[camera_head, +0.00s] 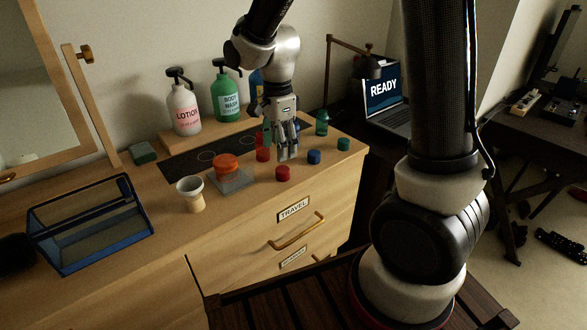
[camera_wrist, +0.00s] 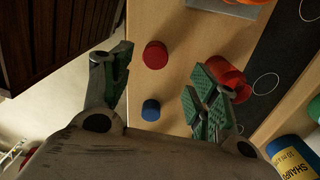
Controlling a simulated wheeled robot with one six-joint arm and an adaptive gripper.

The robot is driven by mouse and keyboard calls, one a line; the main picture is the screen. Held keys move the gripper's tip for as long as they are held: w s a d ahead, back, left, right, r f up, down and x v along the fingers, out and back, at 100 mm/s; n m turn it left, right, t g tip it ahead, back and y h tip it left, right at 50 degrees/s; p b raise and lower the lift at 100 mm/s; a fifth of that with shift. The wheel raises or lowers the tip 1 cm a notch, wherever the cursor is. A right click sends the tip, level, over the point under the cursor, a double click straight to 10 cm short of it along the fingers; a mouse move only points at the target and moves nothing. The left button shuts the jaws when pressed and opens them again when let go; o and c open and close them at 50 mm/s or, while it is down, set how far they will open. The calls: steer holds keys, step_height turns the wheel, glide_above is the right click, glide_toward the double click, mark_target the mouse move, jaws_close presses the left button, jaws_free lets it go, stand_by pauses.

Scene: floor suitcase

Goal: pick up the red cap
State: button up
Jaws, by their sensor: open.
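The red cap (camera_head: 282,173) lies on the wooden dresser top near its front edge, above the TRAVEL drawer. In the wrist view the red cap (camera_wrist: 155,54) shows between the lines of my two fingers, just beyond the left fingertip. My gripper (camera_head: 284,155) hangs above the dresser top, fingers pointing down, a little behind the cap in the head view. In the wrist view my gripper (camera_wrist: 160,80) has its green-padded fingers wide apart with nothing between them in its grasp. A red translucent bottle (camera_wrist: 229,78) is beside the right finger and partly covered by it.
A blue cap (camera_head: 314,156) and a green cap (camera_head: 343,144) lie to the right. A small green bottle (camera_head: 322,123) stands behind them. An orange-red jar (camera_head: 227,166), a white-and-tan cup (camera_head: 191,194) and a blue-framed caddy (camera_head: 92,225) are left. Pump bottles (camera_head: 184,108) stand behind.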

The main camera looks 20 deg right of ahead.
mark_target(282, 169)
steer(key=shift+d+f+m, duration=0.1)
steer(key=shift+f+m, duration=0.05)
steer(key=shift+m, duration=0.15)
steer(key=shift+f, duration=0.35)
steer(key=f, duration=0.6)
steer(key=shift+s+d+f, duration=0.1)
steer(key=shift+s+f, duration=0.2)
steer(key=shift+f, duration=0.1)
steer(key=c, duration=0.8)
